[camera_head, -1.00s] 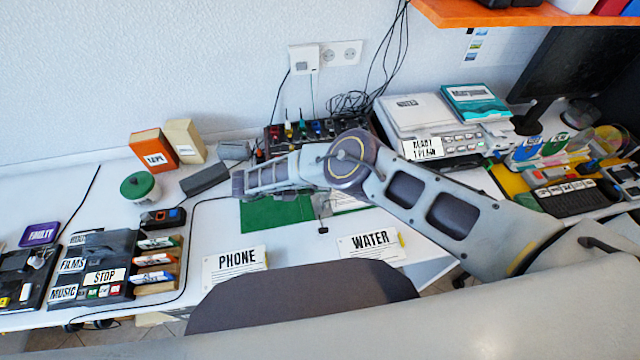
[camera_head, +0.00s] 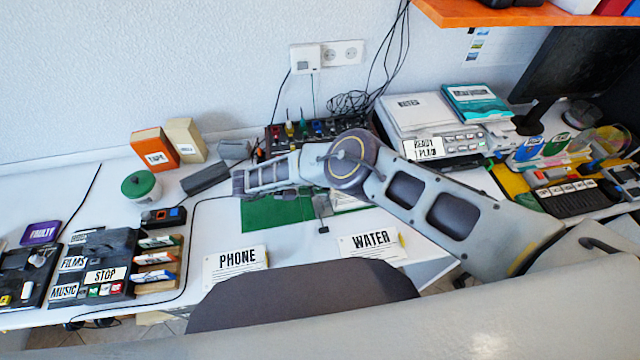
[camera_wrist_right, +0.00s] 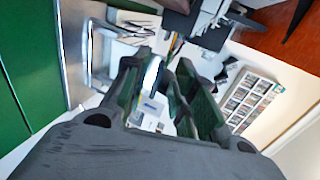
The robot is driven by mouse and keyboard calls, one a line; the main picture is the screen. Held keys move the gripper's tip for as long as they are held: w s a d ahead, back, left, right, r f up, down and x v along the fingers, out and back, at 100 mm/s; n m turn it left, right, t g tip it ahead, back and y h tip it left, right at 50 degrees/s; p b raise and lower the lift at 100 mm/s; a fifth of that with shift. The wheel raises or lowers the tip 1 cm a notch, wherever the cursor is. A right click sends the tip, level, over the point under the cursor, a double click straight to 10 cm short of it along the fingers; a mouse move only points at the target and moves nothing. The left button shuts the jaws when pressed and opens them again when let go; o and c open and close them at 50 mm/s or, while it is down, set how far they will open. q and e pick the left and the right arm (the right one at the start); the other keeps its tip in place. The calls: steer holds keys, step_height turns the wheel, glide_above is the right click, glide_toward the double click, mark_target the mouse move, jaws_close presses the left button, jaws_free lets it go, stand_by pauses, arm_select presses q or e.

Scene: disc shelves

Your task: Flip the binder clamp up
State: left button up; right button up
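My right gripper (camera_wrist_right: 163,90) shows in the right wrist view with its two dark fingers apart. A pale rounded piece shows between them; I cannot tell whether it touches a finger. In the head view my right arm covers most of that gripper. A small grey piece (camera_head: 321,206), perhaps the binder clamp, stands at the right part of the green board (camera_head: 262,217), just below my forearm. Whether it is flipped up or down is too small to tell. A pale metal loop (camera_wrist_right: 92,50) shows left of the fingers in the wrist view. My left gripper is not in view.
The PHONE card (camera_head: 236,266) and WATER card (camera_head: 371,244) stand in front of the board. A switch panel (camera_head: 310,132) is behind my arm. A dark grey block (camera_head: 205,178) and a green-lidded pot (camera_head: 140,187) stand left. A dark chair back (camera_head: 300,300) is in front.

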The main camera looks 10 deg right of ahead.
steer(key=shift+r, duration=0.2)
step_height(320, 180, up, 10)
steer(key=shift+f, duration=0.25)
stand_by(0.8)
stand_by(0.7)
